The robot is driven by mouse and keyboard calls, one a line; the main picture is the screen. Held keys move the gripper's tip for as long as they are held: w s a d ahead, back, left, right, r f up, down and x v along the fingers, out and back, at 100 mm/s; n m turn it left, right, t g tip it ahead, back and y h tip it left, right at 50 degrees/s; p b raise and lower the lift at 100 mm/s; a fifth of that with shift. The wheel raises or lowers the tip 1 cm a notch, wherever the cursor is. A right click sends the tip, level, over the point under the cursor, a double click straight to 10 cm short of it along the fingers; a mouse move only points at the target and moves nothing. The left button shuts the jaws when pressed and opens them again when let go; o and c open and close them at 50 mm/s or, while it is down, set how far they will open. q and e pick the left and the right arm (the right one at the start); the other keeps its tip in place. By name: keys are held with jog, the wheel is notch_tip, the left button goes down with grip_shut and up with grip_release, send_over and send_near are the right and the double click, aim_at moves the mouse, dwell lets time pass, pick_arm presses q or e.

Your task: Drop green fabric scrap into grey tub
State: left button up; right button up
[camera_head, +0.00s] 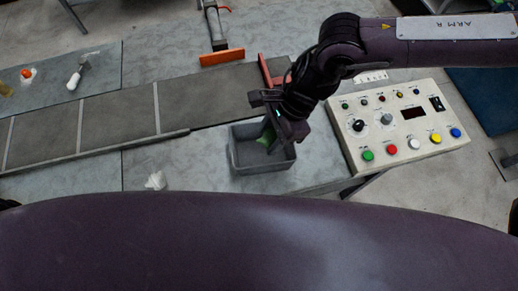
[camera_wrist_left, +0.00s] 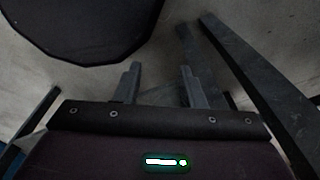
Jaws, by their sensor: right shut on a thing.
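The grey tub (camera_head: 248,166) stands on the grey table, just below the belt. The green fabric scrap (camera_head: 265,139) shows above the tub's opening, at the fingers of my right gripper (camera_head: 274,132). My right gripper is shut on the scrap; the arm comes in from the upper right and hides part of the tub's back rim. How far the scrap is above the tub floor I cannot tell. My left gripper (camera_wrist_left: 160,88) shows in the left wrist view, its two fingers apart with nothing between them. It is not in the head view.
A control panel (camera_head: 400,125) with coloured buttons stands right of the tub. A crumpled white piece (camera_head: 155,181) lies left of the tub. A conveyor belt (camera_head: 117,112) runs behind. An orange-headed pusher (camera_head: 222,57), a white-handled tool (camera_head: 74,80) and an orange-red item (camera_head: 27,73) lie further back.

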jog(key=f, duration=0.1)
jog(key=f+b, duration=0.1)
jog(key=shift+w+f, duration=0.2)
jog(key=shift+f, duration=0.1)
jog(key=shift+w+f, duration=0.15)
jog(key=shift+f, duration=0.2)
jog(key=o, duration=1)
jog(key=shift+w+d+r+b, duration=0.1)
jog(key=shift+d+r+b, duration=0.1)
jog(key=shift+r+b, duration=0.3)
pick_arm(q)
jog(key=f, duration=0.1)
jog(key=w+f+b, duration=0.1)
jog(key=f, duration=0.1)
jog(key=f+b, duration=0.1)
jog(key=shift+w+f, duration=0.25)
jog(key=shift+f, duration=0.15)
pick_arm(e)
jog(key=v, duration=0.6)
jog(key=shift+d+r, duration=0.15)
jog(key=shift+r, duration=0.1)
pick_arm(q)
jog(key=shift+d, duration=0.1)
